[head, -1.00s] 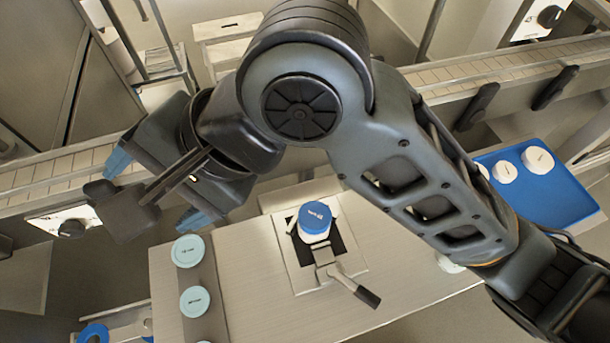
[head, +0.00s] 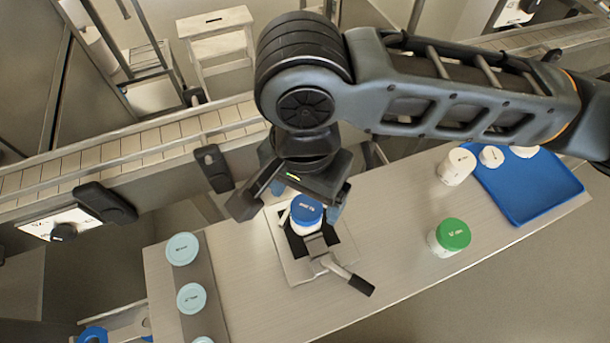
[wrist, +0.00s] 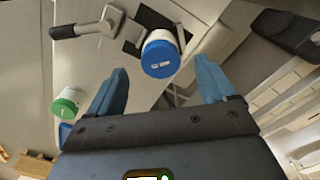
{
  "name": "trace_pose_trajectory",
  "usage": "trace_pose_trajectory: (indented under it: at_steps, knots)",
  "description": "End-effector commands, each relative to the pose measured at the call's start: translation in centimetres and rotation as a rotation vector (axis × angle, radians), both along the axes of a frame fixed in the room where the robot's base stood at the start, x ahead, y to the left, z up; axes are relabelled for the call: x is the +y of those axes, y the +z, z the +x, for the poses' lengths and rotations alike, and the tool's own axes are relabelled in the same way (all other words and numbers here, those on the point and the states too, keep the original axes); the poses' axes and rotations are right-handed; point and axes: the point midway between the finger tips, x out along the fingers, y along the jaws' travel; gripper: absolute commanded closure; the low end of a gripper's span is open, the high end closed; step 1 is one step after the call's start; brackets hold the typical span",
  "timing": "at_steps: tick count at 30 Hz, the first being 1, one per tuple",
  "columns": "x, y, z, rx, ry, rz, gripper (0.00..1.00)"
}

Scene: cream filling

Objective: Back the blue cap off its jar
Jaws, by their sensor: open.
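The jar with the blue cap (head: 308,210) stands upright in a clamp fixture (head: 285,262) with a dark-handled lever on the table. The blue cap sits on its white jar, and it also shows in the wrist view (wrist: 160,59). My gripper (wrist: 163,82) is open, with blue fingers spread to either side of the cap's line in the wrist view. The cap lies beyond the fingertips, between them in the picture, and nothing is held. In the head view my gripper is just behind and above the jar and hides part of the fixture's back.
A green-capped jar (head: 450,237) stands right of the fixture. A blue tray (head: 530,190) with white-lidded jars is at the far right, with a white jar (head: 456,166) beside it. Pale blue lids (head: 183,249) line a strip at the left. A conveyor rail (head: 120,150) runs behind the table.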

Motion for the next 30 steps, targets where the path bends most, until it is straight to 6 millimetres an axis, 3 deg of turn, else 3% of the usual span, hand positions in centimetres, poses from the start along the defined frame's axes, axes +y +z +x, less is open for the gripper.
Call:
trace_pose_trajectory:
  at_steps: [7, 18, 30]
  knots:
    - [0.0, -2.5, 0.0, 0.001, 0.001, -0.001, 0.16]
    - [0.0, -3.0, 0.0, -0.001, 0.002, 0.002, 0.17]
    - [0.0, -3.0, -0.1, -0.001, 0.002, 0.002, 0.56]
